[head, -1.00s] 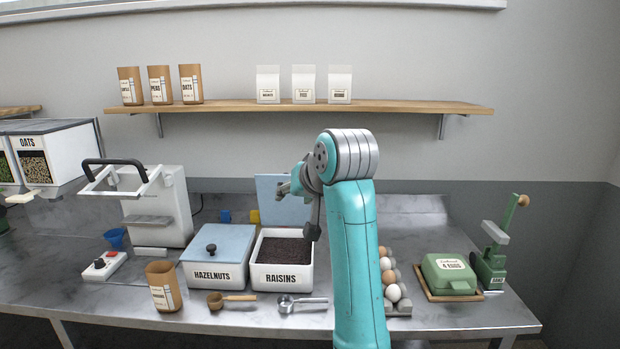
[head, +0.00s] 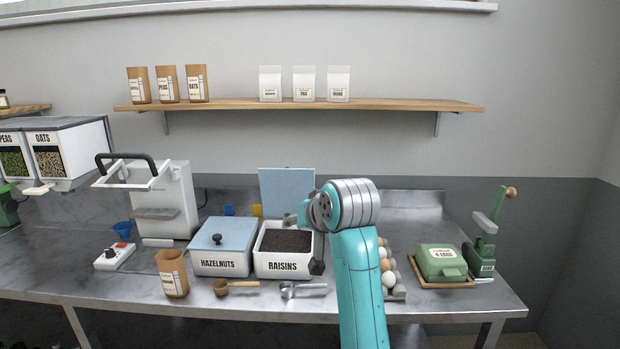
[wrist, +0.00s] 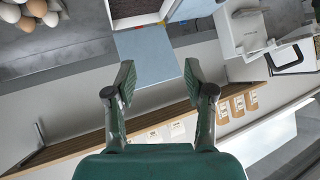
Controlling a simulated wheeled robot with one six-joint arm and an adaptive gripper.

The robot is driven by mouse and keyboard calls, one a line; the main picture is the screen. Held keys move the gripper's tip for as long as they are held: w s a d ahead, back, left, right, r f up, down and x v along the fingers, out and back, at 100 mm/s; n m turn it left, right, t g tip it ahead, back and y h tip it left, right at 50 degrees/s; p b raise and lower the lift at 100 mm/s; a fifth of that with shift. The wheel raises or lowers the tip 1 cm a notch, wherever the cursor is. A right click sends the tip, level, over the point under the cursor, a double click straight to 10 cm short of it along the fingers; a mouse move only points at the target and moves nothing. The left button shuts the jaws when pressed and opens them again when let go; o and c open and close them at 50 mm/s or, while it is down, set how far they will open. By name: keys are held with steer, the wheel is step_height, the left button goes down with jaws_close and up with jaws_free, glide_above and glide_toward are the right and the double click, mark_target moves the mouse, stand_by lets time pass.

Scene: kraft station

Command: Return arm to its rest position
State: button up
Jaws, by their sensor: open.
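My gripper (wrist: 160,85) shows in the wrist view with its two fingers apart and nothing between them. The wrist view looks past the fingers at the blue lid (wrist: 146,52), the wall and the shelf, tilted. The raisins bin is open, full of dark raisins, with its blue lid (head: 287,192) standing upright behind it.
The hazelnuts bin (head: 221,260) is closed. A wall shelf (head: 300,105) holds bags.

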steer(key=s+d+f+m+t, duration=0.1)
steer(key=s+d+f, duration=0.2)
steer(key=f, duration=0.9)
steer(key=s+d+f, duration=0.3)
steer(key=f, duration=0.8)
steer(key=s+d+f+t+h, duration=0.1)
steer(key=s+d+f, duration=0.3)
steer(key=s+f, duration=0.35)
steer(key=s+d+f+t+h, duration=0.1)
steer(key=s+d+f, duration=0.2)
steer(key=s+f, duration=0.5)
steer(key=s+d+f+h, duration=0.1)
steer(key=s+d, duration=0.2)
steer(key=s, duration=0.8)
steer(key=s+d, duration=0.2)
steer(key=s, duration=0.9)
steer(key=s+d+r+t, duration=0.1)
steer(key=s+r, duration=0.3)
steer(key=s, duration=0.4)
steer(key=s+d+r+h, duration=0.1)
steer(key=s+r, duration=0.4)
steer(key=s, duration=0.3)
steer(key=shift+s+d+t, duration=0.15)
steer(key=shift+s+t, duration=0.25)
